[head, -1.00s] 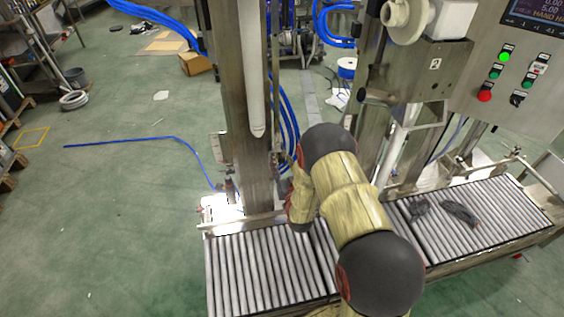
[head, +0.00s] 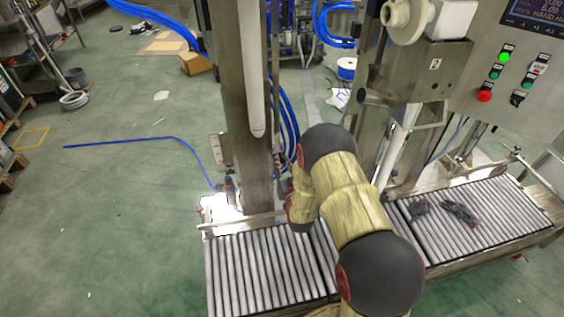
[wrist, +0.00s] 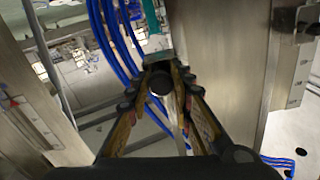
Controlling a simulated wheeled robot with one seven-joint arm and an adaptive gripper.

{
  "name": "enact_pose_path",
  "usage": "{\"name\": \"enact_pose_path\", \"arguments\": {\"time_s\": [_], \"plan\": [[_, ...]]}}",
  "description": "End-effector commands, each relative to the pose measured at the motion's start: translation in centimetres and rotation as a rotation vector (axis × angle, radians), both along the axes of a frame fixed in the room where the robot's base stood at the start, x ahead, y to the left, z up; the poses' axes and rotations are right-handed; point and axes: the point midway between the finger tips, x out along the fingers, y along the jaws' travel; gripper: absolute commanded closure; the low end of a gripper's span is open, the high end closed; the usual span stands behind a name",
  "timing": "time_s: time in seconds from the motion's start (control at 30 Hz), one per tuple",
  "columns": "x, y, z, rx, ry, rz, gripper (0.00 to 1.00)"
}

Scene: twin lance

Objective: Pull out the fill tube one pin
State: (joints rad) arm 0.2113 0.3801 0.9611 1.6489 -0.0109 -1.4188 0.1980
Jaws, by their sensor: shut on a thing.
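My gripper (wrist: 162,70) is in the middle of the wrist view, its two fingers closed in on a dark round-ended piece (wrist: 160,84), which looks like the pin. A small metal block shows just beyond the fingertips, and I cannot tell how far the pin sits in it. In the head view my arm covers most of the gripper, beside the tall steel column (head: 243,175). A pale fill tube (head: 256,80) hangs along that column with its lower end above the conveyor. A second pale tube (head: 398,150) slants down under the housing marked 2.
The roller conveyor (head: 262,270) runs across the front, with dark items (head: 460,213) on its right part. Blue hoses (wrist: 108,50) pass close to the left of the gripper in the wrist view. Steel posts stand on both sides. The control panel (head: 515,75) is at upper right.

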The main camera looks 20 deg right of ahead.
Motion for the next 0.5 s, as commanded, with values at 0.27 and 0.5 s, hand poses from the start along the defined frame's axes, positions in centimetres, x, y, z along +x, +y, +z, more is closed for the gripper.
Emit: {"name": "enact_pose_path", "arguments": {"time_s": [0.27, 0.5], "plan": [[-1.2, 0.3, 0.1, 0.0, -0.001, 0.002, 1.0], [-2.3, 0.6, 0.1, -0.001, -0.002, 0.003, 1.0]]}}
